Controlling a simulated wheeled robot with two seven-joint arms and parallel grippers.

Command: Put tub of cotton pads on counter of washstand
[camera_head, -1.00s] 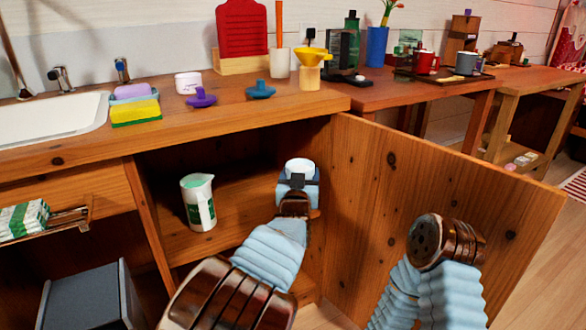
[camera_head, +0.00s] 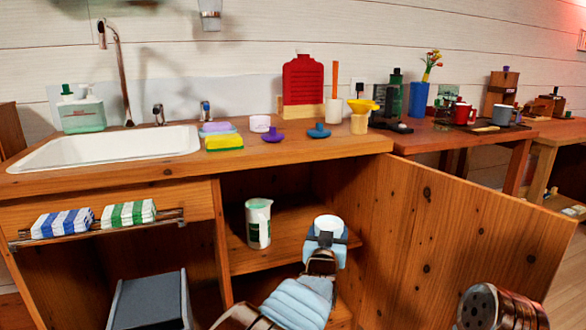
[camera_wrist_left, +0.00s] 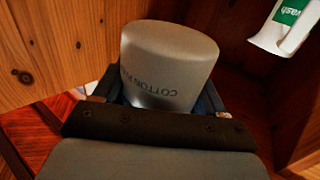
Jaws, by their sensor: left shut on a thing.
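The tub of cotton pads (camera_head: 328,225) is a white round tub in the open cupboard of the washstand, low in the head view. My left gripper (camera_head: 326,243) is shut on it. In the left wrist view the tub (camera_wrist_left: 170,62) is upright between the fingers, with upside-down "COTTON" lettering on its side, partly hidden by the gripper. I cannot tell whether it touches the shelf (camera_head: 284,250).
A white-green jug (camera_head: 258,223) stands left of the tub. The open cupboard door (camera_head: 455,235) is to the right. The counter holds a sink (camera_head: 110,148), a yellow sponge (camera_head: 224,142), a small white jar (camera_head: 260,123), purple and blue stoppers and a yellow funnel. The counter's front strip is bare.

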